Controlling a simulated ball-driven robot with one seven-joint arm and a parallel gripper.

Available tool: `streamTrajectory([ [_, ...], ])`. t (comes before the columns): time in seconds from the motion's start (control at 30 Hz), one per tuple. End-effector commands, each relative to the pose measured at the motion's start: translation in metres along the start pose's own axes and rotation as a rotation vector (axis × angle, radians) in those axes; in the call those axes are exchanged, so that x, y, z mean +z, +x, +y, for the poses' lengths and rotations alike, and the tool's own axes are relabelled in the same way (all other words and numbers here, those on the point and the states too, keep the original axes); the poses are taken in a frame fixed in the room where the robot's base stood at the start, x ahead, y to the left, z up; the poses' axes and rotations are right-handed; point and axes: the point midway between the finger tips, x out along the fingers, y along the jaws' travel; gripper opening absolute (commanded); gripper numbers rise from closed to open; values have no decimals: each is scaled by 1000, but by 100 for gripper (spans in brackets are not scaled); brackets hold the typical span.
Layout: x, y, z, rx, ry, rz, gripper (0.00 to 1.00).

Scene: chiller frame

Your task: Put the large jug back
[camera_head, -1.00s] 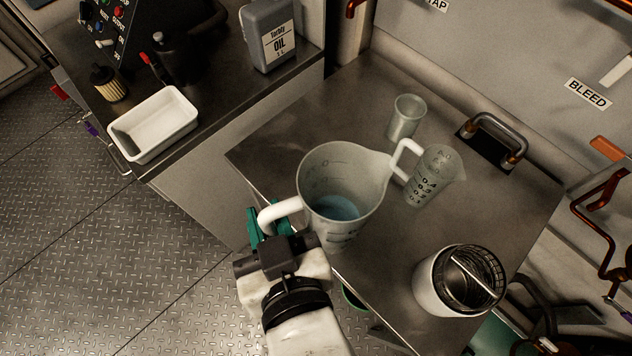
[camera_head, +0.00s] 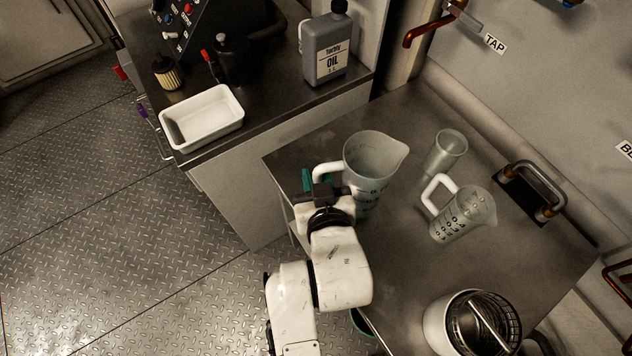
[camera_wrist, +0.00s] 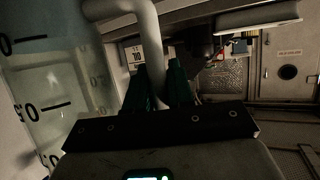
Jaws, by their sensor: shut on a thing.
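The large jug (camera_head: 374,160) is a clear measuring jug with a white handle and dark scale marks. It is upright at the left part of the steel table top (camera_head: 395,265), its spout to the right. I cannot tell whether its base touches the table. My gripper (camera_head: 319,181), with green fingers, is shut on its handle from the near left. In the wrist view the handle (camera_wrist: 150,45) runs between my fingers (camera_wrist: 156,88), with the marked jug wall (camera_wrist: 55,90) at left. The jug's lower part is partly hidden by my arm.
A smaller measuring jug (camera_head: 463,215) and a clear beaker (camera_head: 446,152) stand close to the right. A white pot with a strainer (camera_head: 440,325) stands near the front. A metal handle (camera_head: 533,188) is at the back right. The left counter holds an oil bottle (camera_head: 329,52) and white tray (camera_head: 203,122).

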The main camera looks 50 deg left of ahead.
Motion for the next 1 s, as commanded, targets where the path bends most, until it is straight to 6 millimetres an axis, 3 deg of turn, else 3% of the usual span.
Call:
streamTrajectory([
  [0.2, 21, 7, 0, 0, -1, -1, 0],
  [0.57, 25, 9, -1, 0, -1, -1, 0],
  [0.6, 26, 9, -1, -1, 1, -3, 24],
  [0.83, 25, 9, -1, -1, 1, -3, 46],
  [1.0, 25, 9, -1, -1, 1, -3, 48],
])
